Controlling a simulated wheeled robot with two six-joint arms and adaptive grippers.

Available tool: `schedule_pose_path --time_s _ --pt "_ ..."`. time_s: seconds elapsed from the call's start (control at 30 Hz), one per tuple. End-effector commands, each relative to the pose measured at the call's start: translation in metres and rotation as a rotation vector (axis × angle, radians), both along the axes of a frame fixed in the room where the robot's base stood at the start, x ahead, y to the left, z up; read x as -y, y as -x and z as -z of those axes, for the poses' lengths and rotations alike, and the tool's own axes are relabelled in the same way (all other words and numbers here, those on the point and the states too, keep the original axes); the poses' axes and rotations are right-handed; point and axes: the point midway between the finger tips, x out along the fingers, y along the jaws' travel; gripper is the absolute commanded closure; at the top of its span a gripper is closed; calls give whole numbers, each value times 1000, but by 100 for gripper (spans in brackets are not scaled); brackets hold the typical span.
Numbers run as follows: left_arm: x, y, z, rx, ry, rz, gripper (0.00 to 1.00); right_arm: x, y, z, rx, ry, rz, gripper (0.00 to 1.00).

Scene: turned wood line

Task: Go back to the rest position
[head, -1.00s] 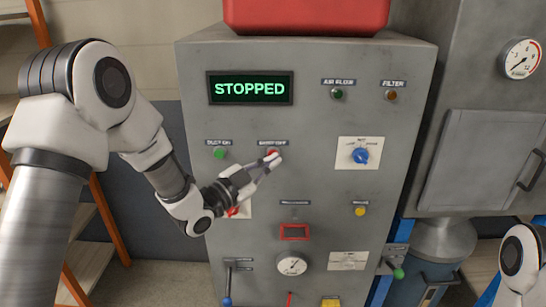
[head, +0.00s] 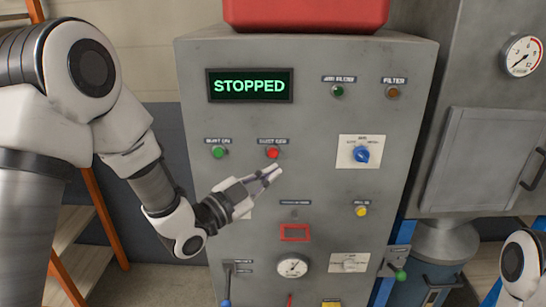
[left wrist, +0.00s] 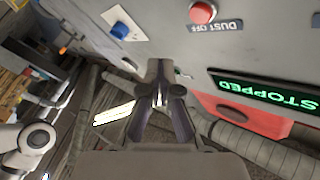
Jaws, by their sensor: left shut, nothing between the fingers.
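My left gripper (head: 272,174) is shut and empty in front of the grey control panel (head: 310,120), a little below the red button (head: 272,153) marked DUST OFF. The gripper appears clear of the button. In the left wrist view the shut fingers (left wrist: 158,75) point toward the panel, and the red button (left wrist: 203,12) shows above them. The display (head: 249,87) reads STOPPED in green. My right gripper is not in view; only part of my right arm shows at the lower right.
A green button (head: 218,152), a blue knob (head: 361,154), a yellow button (head: 361,211) and a gauge (head: 292,267) are on the panel. A red box (head: 305,14) sits on top. A shelf with orange posts (head: 105,218) stands at the left; a grey machine (head: 485,150) stands at the right.

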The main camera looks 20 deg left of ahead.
Motion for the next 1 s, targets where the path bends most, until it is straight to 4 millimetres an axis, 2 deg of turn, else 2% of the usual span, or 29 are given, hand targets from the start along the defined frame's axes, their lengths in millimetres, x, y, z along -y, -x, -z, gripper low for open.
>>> schedule_pose_path --time_s 0.53,0.63,0.67,0.77,0.8,0.87,0.9,0.97,1.0 --pt "0 0 0 0 0 0 100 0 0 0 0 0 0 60" --pt "0 0 18 -30 -1 1 100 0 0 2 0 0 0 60" --pt "1 1 30 -49 -2 2 100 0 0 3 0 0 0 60" --pt "5 7 93 -160 -11 10 100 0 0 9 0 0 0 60" --pt "6 14 126 -223 -15 8 100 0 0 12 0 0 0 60" --pt "6 28 179 -337 -26 -9 100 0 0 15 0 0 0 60" --pt "4 39 214 -423 -35 -28 100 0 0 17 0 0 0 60" --pt "0 61 264 -565 -43 -62 100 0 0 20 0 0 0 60" --pt "-4 78 296 -665 -46 -89 100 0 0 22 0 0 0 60"
